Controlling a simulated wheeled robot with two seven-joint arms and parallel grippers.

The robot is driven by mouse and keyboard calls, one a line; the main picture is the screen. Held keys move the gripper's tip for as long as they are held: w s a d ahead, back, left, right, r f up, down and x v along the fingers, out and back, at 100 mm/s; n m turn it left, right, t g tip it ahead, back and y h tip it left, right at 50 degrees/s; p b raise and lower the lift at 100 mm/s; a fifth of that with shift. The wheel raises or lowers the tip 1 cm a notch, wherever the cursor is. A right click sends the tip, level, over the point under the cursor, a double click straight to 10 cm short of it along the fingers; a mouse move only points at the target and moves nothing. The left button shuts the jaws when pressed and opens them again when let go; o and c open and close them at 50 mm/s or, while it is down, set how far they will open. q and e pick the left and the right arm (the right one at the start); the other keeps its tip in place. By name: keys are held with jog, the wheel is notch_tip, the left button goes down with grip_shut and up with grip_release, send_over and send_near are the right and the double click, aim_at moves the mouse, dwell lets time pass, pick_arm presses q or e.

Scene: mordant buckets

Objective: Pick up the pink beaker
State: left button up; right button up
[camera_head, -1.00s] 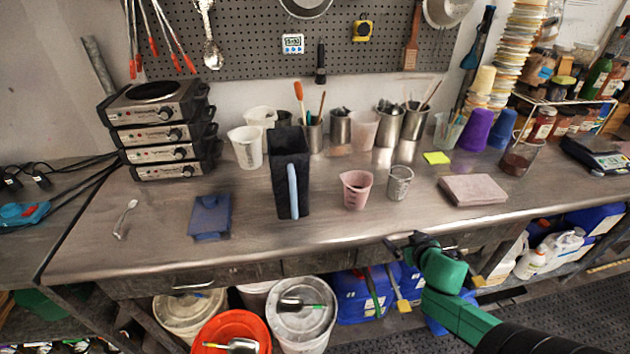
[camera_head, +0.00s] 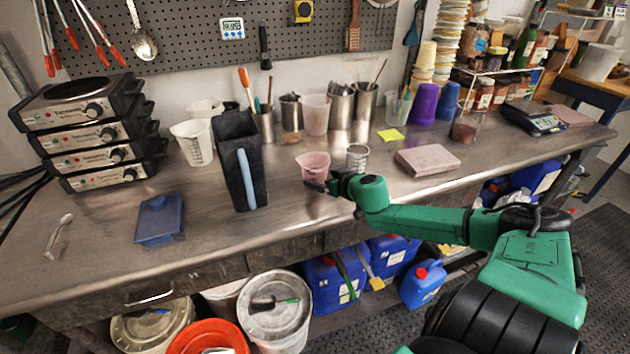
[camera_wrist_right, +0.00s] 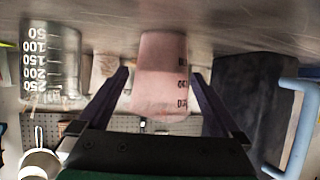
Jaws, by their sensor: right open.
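In the right wrist view the picture is upside down; the pink beaker (camera_wrist_right: 162,75) shows between the two open fingers of my right gripper (camera_wrist_right: 160,80), with a gap on each side. I cannot tell whether a finger touches it. My left gripper is not in view.
A pinkish slab (camera_head: 427,160) lies to the right, a blue scoop-like item (camera_head: 160,220) to the left. Metal canisters and the white jug (camera_head: 194,143) stand behind. The front bench surface is mostly clear.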

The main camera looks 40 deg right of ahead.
jog(key=x, duration=0.4)
jog(key=shift+w+a+f, duration=0.1)
jog(key=shift+w, duration=0.05)
jog(key=shift+w+f, duration=0.25)
jog(key=c, duration=1.2)
jog(key=shift+c, duration=0.2)
jog(key=shift+r, duration=0.15)
